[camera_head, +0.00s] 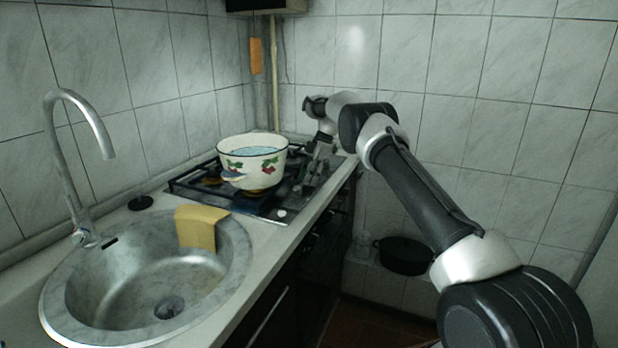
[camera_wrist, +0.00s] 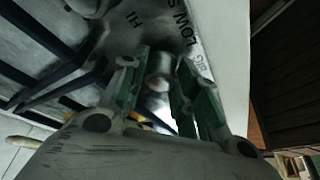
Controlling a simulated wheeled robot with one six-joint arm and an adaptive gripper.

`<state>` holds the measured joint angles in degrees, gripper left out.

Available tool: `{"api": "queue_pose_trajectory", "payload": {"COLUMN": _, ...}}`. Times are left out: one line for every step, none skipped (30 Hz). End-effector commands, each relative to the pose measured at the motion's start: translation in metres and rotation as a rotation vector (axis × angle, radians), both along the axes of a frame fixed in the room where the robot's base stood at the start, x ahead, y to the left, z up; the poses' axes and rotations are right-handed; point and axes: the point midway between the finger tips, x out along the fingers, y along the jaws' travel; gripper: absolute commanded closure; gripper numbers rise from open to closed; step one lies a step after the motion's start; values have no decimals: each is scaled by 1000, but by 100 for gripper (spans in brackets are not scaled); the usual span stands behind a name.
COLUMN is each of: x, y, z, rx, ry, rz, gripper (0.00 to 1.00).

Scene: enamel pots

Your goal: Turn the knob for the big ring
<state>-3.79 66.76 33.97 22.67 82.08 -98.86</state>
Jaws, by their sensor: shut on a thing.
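The gas hob (camera_head: 258,208) is set into the counter, with black grates. My gripper (camera_head: 312,172) reaches down at the hob's far right end, beside the counter's front edge. In the wrist view my gripper (camera_wrist: 163,75) has its green-padded fingers on both sides of a rounded metallic knob (camera_wrist: 160,68) and is shut on it. Lettering on the panel by the knob reads "LOW", "HI" and "BIG". The knob's pointer direction cannot be made out. In the head view my gripper hides this knob.
A white enamel pot (camera_head: 252,162) with painted fruit stands on the hob, close to the left of my gripper. A round sink (camera_head: 120,310) with a yellow cloth (camera_head: 200,228) and a tall tap (camera_head: 58,150) is nearer. A dark pot (camera_head: 403,256) sits low at the back wall.

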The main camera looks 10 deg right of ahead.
Motion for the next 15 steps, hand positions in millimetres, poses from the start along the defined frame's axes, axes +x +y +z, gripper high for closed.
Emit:
{"api": "queue_pose_trajectory", "payload": {"x": 0, "y": -1, "z": 0, "rx": -1, "ry": 0, "rz": 1, "gripper": 93}}
{"api": "queue_pose_trajectory", "payload": {"x": 0, "y": -1, "z": 0, "rx": -1, "ry": 0, "rz": 2, "gripper": 93}}
{"api": "queue_pose_trajectory", "payload": {"x": 0, "y": -1, "z": 0, "rx": -2, "ry": 0, "rz": 2, "gripper": 93}}
{"api": "queue_pose_trajectory", "payload": {"x": 0, "y": -1, "z": 0, "rx": -2, "ry": 0, "rz": 2, "gripper": 93}}
{"api": "queue_pose_trajectory", "payload": {"x": 0, "y": -1, "z": 0, "rx": -2, "ry": 0, "rz": 2, "gripper": 93}}
{"api": "queue_pose_trajectory", "payload": {"x": 0, "y": -1, "z": 0, "rx": -2, "ry": 0, "rz": 1, "gripper": 93}}
{"api": "queue_pose_trajectory", "payload": {"x": 0, "y": -1, "z": 0, "rx": -2, "ry": 0, "rz": 1, "gripper": 93}}
{"api": "queue_pose_trajectory", "payload": {"x": 0, "y": -1, "z": 0, "rx": -2, "ry": 0, "rz": 1, "gripper": 93}}
{"api": "queue_pose_trajectory", "payload": {"x": 0, "y": -1, "z": 0, "rx": -2, "ry": 0, "rz": 1, "gripper": 93}}
{"api": "queue_pose_trajectory", "payload": {"x": 0, "y": -1, "z": 0, "rx": -2, "ry": 0, "rz": 1, "gripper": 93}}
{"api": "queue_pose_trajectory", "payload": {"x": 0, "y": -1, "z": 0, "rx": -2, "ry": 0, "rz": 1, "gripper": 66}}
{"api": "queue_pose_trajectory", "payload": {"x": 0, "y": -1, "z": 0, "rx": -2, "ry": -1, "rz": 1, "gripper": 58}}
{"api": "queue_pose_trajectory", "payload": {"x": 0, "y": -1, "z": 0, "rx": -2, "ry": 0, "rz": 1, "gripper": 53}}
{"api": "queue_pose_trajectory", "payload": {"x": 0, "y": -1, "z": 0, "rx": -1, "ry": -1, "rz": 1, "gripper": 49}}
{"api": "queue_pose_trajectory", "payload": {"x": 0, "y": -1, "z": 0, "rx": -1, "ry": -1, "rz": 1, "gripper": 49}}
